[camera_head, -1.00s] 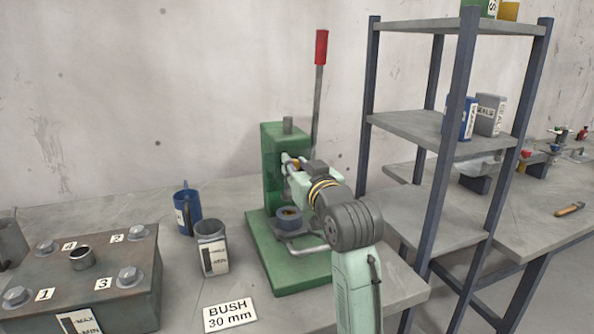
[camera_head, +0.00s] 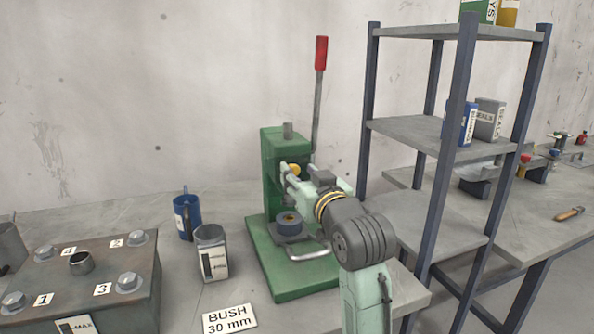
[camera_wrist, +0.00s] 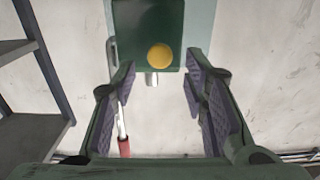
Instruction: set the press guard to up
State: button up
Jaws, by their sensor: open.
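The green press (camera_head: 272,185) stands on the bench with its red-tipped lever (camera_head: 320,80) upright. A grey bent bar (camera_head: 310,254), which looks like the press guard, sits low in front, near the base plate and below my gripper. My gripper (camera_head: 288,178) is open and empty in front of the press head, above that bar. The wrist view shows its two padded fingers (camera_wrist: 160,88) apart, with the green press head (camera_wrist: 140,25) and its round yellow knob (camera_wrist: 159,56) ahead of them. My arm hides part of the press's right side.
A blue mug (camera_head: 188,215) and a grey mug (camera_head: 212,252) stand left of the press. A metal block with bolts (camera_head: 130,260) is at the far left. A shelf rack (camera_head: 455,140) rises close on the right of my arm. The space above the press is clear.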

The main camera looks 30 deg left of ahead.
jog(key=v, duration=0.9)
jog(key=shift+s, duration=0.1)
